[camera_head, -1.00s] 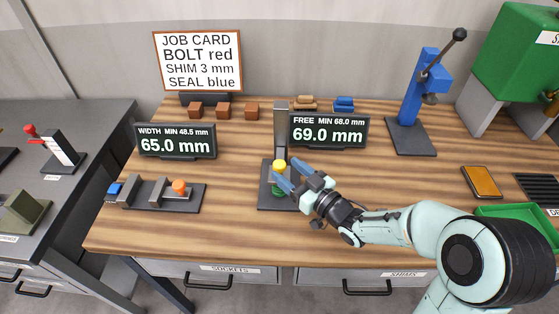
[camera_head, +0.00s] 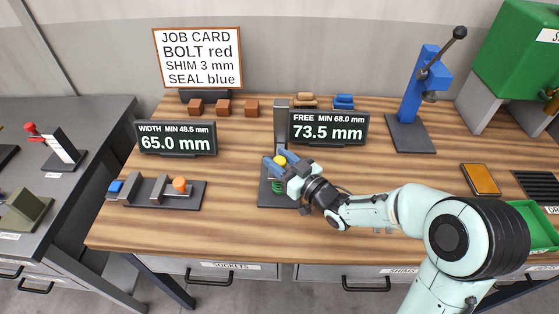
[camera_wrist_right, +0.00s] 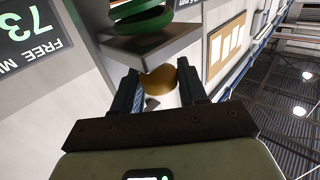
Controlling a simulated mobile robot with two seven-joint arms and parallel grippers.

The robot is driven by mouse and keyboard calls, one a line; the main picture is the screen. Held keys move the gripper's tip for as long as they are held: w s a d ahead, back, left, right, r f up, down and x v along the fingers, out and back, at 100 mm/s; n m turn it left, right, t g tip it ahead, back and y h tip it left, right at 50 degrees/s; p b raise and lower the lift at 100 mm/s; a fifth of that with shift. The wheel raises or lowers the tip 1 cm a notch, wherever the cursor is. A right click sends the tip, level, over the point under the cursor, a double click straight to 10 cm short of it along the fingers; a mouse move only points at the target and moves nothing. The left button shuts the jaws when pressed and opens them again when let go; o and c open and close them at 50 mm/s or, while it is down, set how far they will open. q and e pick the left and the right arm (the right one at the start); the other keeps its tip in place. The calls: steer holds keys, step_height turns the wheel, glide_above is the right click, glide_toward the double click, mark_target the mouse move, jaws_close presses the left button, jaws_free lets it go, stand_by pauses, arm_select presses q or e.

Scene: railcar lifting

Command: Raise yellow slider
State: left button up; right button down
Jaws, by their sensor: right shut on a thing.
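The yellow slider knob (camera_head: 280,160) sits on the upright gauge with a grey post (camera_head: 281,122) and a dark base (camera_head: 268,199), at the middle of the bench. My right gripper (camera_head: 276,160) is shut on the yellow knob. The right wrist view also shows the knob (camera_wrist_right: 160,80) between the two fingers. A green coil spring (camera_head: 279,187) stands below the knob on the base. The gauge display (camera_head: 329,129) beside the post reads 73.5 mm, with FREE MIN 68.0 mm. My left gripper is not in view.
A width gauge (camera_head: 160,193) with an orange knob stands at the left, its display (camera_head: 176,139) reading 65.0 mm. A job card (camera_head: 198,58) and several brown blocks (camera_head: 223,107) are at the back. A blue press (camera_head: 412,105) stands at the right back. The front of the bench is clear.

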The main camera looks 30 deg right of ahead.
mark_target(280, 160)
step_height(280, 160, up, 6)
steer(key=shift+f+p, duration=0.25)
steer(key=shift+p, duration=0.3)
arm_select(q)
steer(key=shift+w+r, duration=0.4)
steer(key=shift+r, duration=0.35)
arm_select(e)
steer(key=c, duration=0.8)
jaws_free()
steer(key=shift+o, duration=0.2)
steer(key=shift+f, duration=0.1)
steer(key=shift+s+d, duration=0.15)
steer(key=shift+s, duration=0.35)
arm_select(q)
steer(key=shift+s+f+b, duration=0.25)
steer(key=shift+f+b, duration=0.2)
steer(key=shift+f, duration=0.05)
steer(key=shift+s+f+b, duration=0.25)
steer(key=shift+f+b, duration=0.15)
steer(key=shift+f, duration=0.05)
arm_select(e)
steer(key=v, duration=1.2)
steer(key=shift+s, duration=0.25)
steer(key=shift+f, duration=0.1)
